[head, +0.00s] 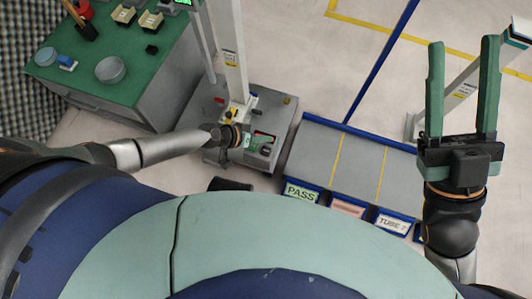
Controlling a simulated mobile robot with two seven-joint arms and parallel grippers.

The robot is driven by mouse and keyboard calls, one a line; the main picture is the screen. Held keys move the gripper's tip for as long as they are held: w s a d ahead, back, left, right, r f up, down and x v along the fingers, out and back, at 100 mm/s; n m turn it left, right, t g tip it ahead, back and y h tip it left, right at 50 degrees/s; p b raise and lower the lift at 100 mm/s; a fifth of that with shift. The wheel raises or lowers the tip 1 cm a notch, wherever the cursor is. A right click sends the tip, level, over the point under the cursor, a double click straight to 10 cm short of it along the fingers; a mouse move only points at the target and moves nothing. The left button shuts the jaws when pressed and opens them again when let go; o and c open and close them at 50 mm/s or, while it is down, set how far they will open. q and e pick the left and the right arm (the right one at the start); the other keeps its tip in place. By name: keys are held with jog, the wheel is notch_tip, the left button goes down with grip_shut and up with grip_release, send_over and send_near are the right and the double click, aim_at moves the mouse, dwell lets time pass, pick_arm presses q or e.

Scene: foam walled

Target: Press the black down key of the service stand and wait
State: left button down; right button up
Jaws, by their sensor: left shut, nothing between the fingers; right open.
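The service stand (284,112) has a grey top and a white column (229,45) rising from it, left of the picture's middle. My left gripper (240,137) is low over the front part of the stand, seen from above and foreshortened. It is shut with nothing in it. The black down key cannot be made out; my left gripper and wrist cover part of the stand's front. I cannot tell whether the gripper touches a key. My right gripper (463,45) is raised at the right, its two green fingers wide open and empty, far from the stand.
A green-topped bench (130,95) with a round dish (110,70) and small boxes stands at the left. A blue-edged grey tray table (318,150) with a PASS label (300,193) lies right of the stand. A pale post (460,90) stands behind my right gripper.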

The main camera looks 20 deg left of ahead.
pick_arm(q)
jog(key=shift+w+a+f, duration=0.15)
jog(key=shift+a+f, duration=0.15)
jog(key=shift+a, duration=0.05)
pick_arm(e)
jog(key=shift+s+r+y, duration=0.15)
jog(key=shift+s+y, duration=0.1)
jog(key=shift+y, duration=0.05)
pick_arm(q)
jog(key=b, duration=0.6)
send_over(263, 153)
notch_tip(263, 153, down, 7)
jog(key=shift+r, duration=0.1)
jog(key=shift+f+b, duration=0.6)
jog(key=shift+f, duration=0.35)
pick_arm(e)
notch_tip(263, 153, down, 9)
jog(key=a, duration=0.1)
jog(key=shift+w+r+n+g, duration=0.2)
jog(key=shift+n+g, duration=0.1)
jog(key=shift+n, duration=0.1)
pick_arm(q)
jog(key=shift+f, duration=0.15)
jog(key=shift+f, duration=0.3)
